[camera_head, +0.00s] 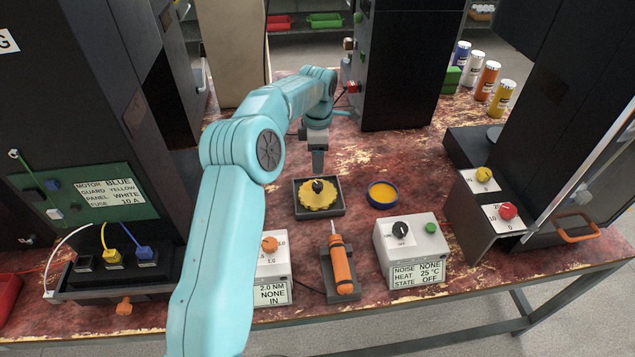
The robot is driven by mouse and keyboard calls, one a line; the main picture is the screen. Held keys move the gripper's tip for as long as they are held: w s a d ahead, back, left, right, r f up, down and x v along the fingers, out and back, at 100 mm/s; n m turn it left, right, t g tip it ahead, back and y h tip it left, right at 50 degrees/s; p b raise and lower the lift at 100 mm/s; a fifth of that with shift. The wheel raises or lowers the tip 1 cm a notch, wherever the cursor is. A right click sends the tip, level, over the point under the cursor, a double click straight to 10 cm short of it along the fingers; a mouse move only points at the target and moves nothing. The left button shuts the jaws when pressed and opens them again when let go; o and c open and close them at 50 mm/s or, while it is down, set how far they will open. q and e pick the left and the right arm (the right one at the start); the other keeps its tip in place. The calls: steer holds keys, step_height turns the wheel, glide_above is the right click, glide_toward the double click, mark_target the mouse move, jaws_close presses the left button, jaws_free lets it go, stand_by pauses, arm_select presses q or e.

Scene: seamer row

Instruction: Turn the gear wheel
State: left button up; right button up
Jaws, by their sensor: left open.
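The yellow gear wheel (318,199) sits flat in a dark square tray (320,212) near the middle of the bench. It has a black knob at its centre. My left arm comes in from the lower left and reaches over the bench. My left gripper (318,165) points down just behind the gear wheel, apart from it as far as I can see. Its jaws are open, though the gap between the fingers hardly shows from here. Nothing shows in its grip. My right gripper is not in view.
A blue-rimmed dish (383,194) stands right of the tray. An orange screwdriver (341,262) in a holder and a white control box (410,248) stand in front. A panel with colored cables (90,192) is at left, dark cabinets behind. Bare bench lies beyond the dish.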

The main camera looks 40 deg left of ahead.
mark_target(318, 184)
arm_select(q)
step_height(318, 184, down, 9)
steer(key=shift+f, duration=0.15)
steer(key=shift+c, duration=0.2)
steer(key=c, duration=1)
